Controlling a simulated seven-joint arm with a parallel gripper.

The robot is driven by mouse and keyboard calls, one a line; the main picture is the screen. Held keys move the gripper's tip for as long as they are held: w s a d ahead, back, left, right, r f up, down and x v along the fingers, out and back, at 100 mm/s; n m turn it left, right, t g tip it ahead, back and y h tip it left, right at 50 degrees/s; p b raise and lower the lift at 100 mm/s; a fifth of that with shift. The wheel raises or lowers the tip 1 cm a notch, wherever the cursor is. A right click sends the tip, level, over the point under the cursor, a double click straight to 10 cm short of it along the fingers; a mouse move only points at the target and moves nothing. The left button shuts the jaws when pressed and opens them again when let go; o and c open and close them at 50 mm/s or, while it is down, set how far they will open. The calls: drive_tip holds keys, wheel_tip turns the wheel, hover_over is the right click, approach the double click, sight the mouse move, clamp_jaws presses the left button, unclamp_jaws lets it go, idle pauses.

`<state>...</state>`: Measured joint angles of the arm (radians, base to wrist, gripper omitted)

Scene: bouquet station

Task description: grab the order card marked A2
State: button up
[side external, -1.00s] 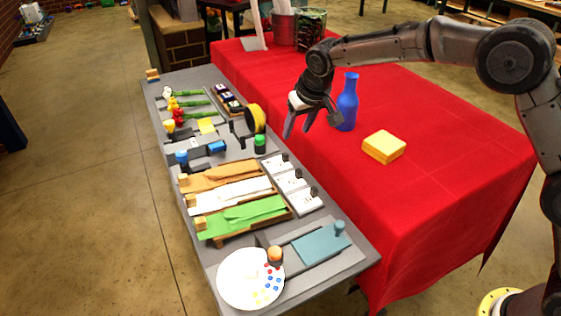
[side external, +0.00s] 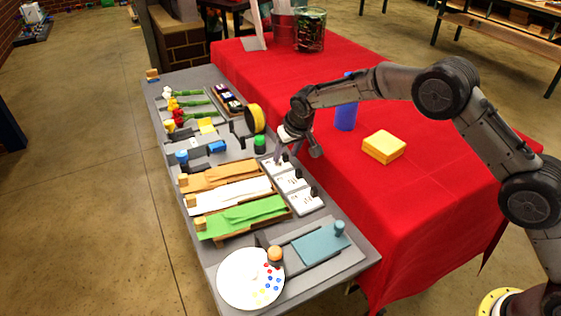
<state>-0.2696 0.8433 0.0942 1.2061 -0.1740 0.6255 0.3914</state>
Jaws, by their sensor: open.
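Three white order cards, each with a dark knob, lie in a row on the grey bench: a far card (side external: 271,165), a middle card (side external: 289,184) and a near card (side external: 301,205). Their markings are too small to read, so I cannot tell which is A2. My gripper (side external: 296,156) is open and points down over the far card, with one finger near that card's knob. It partly covers the card. I cannot tell whether it touches it.
Paper stacks in brown, white and green (side external: 249,214) lie left of the cards. A green-capped jar (side external: 260,145) and yellow tape roll (side external: 256,118) stand beyond. On the red table (side external: 440,190) are a blue bottle (side external: 345,117) and yellow sponge-like block (side external: 383,147).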

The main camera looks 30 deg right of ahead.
drive_tip(key=shift+f, duration=0.15)
clamp_jaws()
idle(0.4)
